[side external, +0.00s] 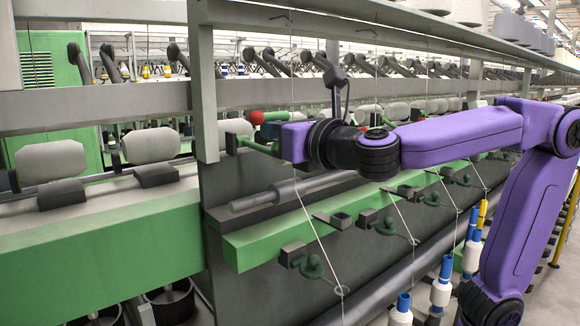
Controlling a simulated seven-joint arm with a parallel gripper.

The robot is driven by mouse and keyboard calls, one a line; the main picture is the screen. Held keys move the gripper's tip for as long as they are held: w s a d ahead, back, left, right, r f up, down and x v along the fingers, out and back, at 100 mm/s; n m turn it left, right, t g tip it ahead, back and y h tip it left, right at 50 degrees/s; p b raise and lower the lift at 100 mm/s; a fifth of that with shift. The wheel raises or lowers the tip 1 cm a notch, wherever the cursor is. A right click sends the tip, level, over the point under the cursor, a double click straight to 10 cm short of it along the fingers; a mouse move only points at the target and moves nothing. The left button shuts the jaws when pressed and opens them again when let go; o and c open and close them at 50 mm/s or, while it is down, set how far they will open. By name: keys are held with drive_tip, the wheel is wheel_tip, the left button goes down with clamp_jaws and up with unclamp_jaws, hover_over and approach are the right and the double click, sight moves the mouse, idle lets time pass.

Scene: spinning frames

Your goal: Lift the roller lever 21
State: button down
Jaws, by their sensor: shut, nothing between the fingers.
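My gripper (270,132) is at the left end of my purple arm, in front of the machine's grey upright plate. Its fingers are small and dark in this view and are shut with nothing between them. A green lever with a red ball knob (257,118) is right at the fingertips, just above them. Whether they touch cannot be told. A second red knob (365,130) shows behind my wrist, its lever mostly hidden. No number is readable, so which lever is 21 cannot be told.
White yarn rollers (151,146) line the machine to the left. A grey post (203,80) stands close left of the gripper. A green rail (270,240) with several spindle units runs below my arm. Thin yarns (315,235) hang down. Bobbins (441,285) stand at lower right.

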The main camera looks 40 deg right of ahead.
drive_tip(key=shift+w+r, duration=0.45)
drive_tip(key=shift+r, duration=0.35)
drive_tip(key=shift+w+r, duration=0.45)
drive_tip(key=shift+r, duration=0.35)
drive_tip(key=shift+s, duration=0.1)
drive_tip(key=s+f, duration=0.1)
drive_tip(key=s, duration=0.8)
idle(0.4)
drive_tip(key=s, duration=0.8)
idle(0.9)
drive_tip(key=shift+w, duration=0.1)
